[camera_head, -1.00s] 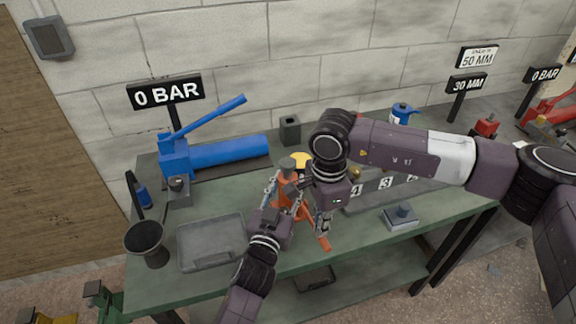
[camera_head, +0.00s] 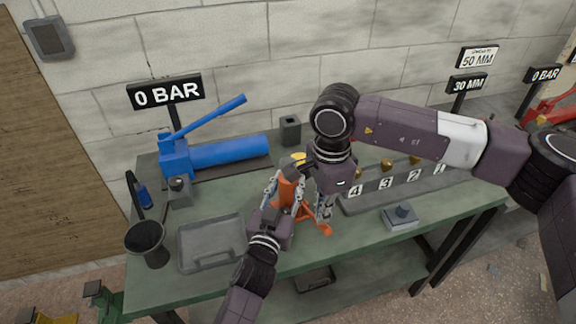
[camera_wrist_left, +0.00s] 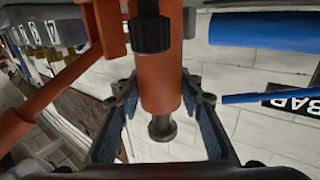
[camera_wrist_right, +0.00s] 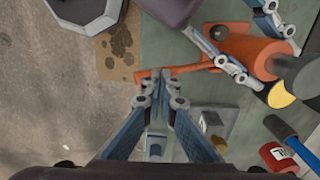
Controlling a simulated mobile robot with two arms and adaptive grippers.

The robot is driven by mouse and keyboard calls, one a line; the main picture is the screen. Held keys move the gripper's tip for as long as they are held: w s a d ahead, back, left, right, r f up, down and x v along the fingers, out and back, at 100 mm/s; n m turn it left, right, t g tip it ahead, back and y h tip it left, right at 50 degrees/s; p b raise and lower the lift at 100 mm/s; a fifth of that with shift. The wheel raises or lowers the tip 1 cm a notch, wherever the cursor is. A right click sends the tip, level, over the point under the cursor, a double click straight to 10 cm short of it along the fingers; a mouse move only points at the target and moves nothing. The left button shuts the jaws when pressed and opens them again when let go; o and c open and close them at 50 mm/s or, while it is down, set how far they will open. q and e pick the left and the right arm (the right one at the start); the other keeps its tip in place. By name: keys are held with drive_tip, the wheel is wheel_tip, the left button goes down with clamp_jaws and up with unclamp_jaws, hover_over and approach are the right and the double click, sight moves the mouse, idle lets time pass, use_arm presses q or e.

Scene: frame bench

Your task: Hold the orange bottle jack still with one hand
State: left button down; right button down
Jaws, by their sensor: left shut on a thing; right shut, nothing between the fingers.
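The orange bottle jack (camera_head: 287,190) stands on the green bench, with an orange leg reaching towards the bench front. My left gripper (camera_head: 282,188) is shut around its orange body from the front left. In the left wrist view the jack's orange cylinder (camera_wrist_left: 160,85) lies between the two fingers, with a dark round end below it. My right gripper (camera_head: 324,208) points down just right of the jack, shut and empty. In the right wrist view its closed fingertips (camera_wrist_right: 165,75) are close to an orange bar; I cannot tell if they touch it. The jack (camera_wrist_right: 242,50) is at upper right.
A blue pump (camera_head: 225,152) stands behind on the left, with a 0 BAR sign (camera_head: 165,92). A grey tray (camera_head: 182,246) and dark funnel cup (camera_head: 147,240) are at front left. A numbered rack (camera_head: 370,190) and grey block (camera_head: 400,217) are on the right.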

sight(321, 226)
idle(0.3)
idle(1.2)
idle(0.7)
drive_tip(key=shift+f, duration=2.25)
drive_tip(key=shift+r, duration=4.8)
